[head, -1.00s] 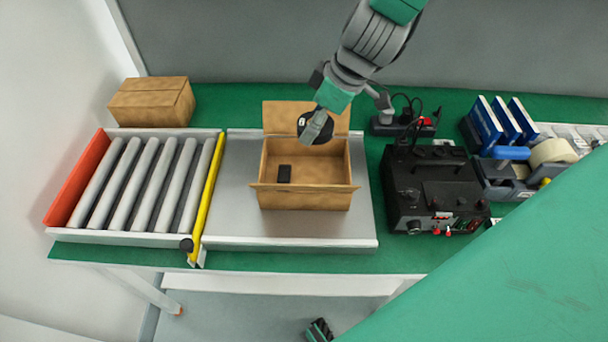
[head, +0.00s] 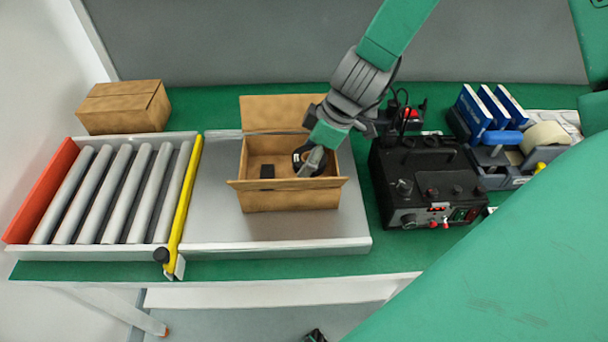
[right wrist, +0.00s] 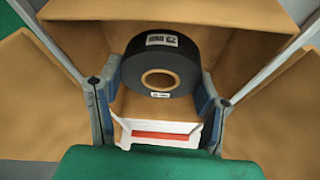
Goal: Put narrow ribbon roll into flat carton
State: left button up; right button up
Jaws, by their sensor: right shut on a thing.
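The narrow ribbon roll (head: 301,156) is black, with a brown core and white labels in the right wrist view (right wrist: 165,55). My right gripper (head: 311,163) is shut on it, with one finger on each side in the right wrist view. The roll is held low within the opening of the flat carton (head: 290,197), at its right half. I cannot tell whether it touches the carton's floor. The carton is brown cardboard with its flaps open. My left gripper is not in view.
The carton stands on a grey metal plate (head: 215,220). Left of it are a yellow bar (head: 186,205) and a roller conveyor (head: 110,195). A closed box (head: 125,107) stands behind the rollers. A black device (head: 425,185) and a tape dispenser (head: 520,150) are at right.

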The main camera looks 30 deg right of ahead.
jog(key=shift+d+f, duration=0.15)
jog(key=shift+f, duration=0.6)
notch_tip(320, 180, down, 2)
jog(key=shift+s+f+b, duration=0.1)
jog(key=shift+f+b, duration=0.05)
jog(key=shift+b, duration=0.35)
jog(key=shift+f, duration=0.35)
jog(key=shift+f, duration=0.15)
jog(key=o, duration=1.2)
